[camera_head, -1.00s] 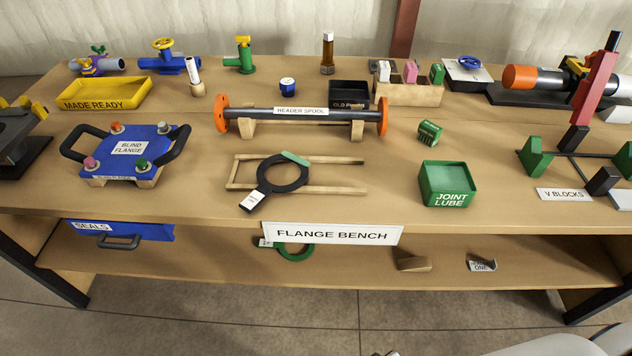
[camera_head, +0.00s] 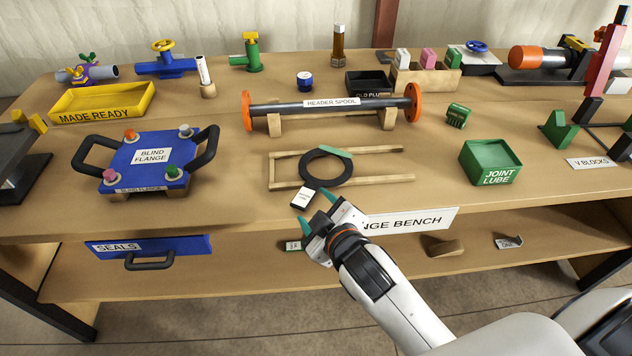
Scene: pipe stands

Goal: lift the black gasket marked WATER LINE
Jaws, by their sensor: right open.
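The black gasket (camera_head: 346,172) is a flat ring lying on a wooden rail frame (camera_head: 290,154) on the bench top. Its white tag (camera_head: 301,198) sticks out toward the front edge; the lettering is too small to read. A green strip lies at the ring's upper right. My right gripper (camera_head: 318,212) is in front of the bench edge, just short of the tag. Its two green-tipped fingers are apart, with nothing between them. My left gripper is not in view.
A blue blind flange (camera_head: 150,158) stands to the left and a green joint lube box (camera_head: 489,163) to the right. The header spool (camera_head: 335,108) lies behind the gasket. A sign (camera_head: 425,221) hangs on the front edge, partly hidden by my arm.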

